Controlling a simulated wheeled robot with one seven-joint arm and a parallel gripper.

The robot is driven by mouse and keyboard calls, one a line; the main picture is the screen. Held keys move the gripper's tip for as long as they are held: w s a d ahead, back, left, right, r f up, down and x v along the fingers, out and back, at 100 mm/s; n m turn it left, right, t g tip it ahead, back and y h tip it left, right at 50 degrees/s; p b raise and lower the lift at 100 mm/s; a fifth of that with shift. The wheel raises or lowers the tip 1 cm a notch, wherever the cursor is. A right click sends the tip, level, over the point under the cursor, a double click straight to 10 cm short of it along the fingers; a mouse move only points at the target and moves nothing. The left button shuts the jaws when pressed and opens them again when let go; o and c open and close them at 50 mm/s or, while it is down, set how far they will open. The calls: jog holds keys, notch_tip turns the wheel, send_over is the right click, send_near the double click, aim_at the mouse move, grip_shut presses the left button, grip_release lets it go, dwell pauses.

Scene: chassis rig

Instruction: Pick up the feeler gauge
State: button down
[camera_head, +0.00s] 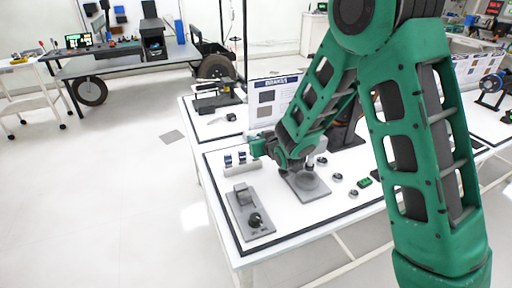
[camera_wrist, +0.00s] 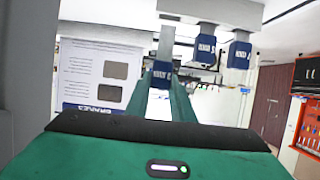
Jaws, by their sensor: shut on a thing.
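My gripper (camera_wrist: 161,84) shows its two green fingers in the wrist view, shut on a feeler gauge (camera_wrist: 161,70) with a blue labelled end and a grey strip. The wrist picture is upside down. The strip runs toward a pale rack (camera_wrist: 220,10); I cannot tell whether it is clear of it. Two similar blue-ended pieces stand in the rack, one nearer (camera_wrist: 205,46) and one at the right (camera_wrist: 239,51). In the head view my gripper (camera_head: 258,147) is at the right end of the rack (camera_head: 241,168), and the held gauge is mostly hidden.
The white table (camera_head: 215,205) bears a grey fixture with a black knob (camera_head: 255,219) in front of the rack. A grey plate (camera_head: 306,187) and several small round parts lie under and right of my arm. An information board (camera_head: 268,97) stands behind.

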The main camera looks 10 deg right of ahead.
jog(key=s+a+r, duration=0.6)
jog(key=s+a, duration=0.1)
jog(key=a, duration=0.2)
jog(key=shift+s+r, duration=0.25)
jog(key=shift+r, duration=0.05)
dwell(0.9)
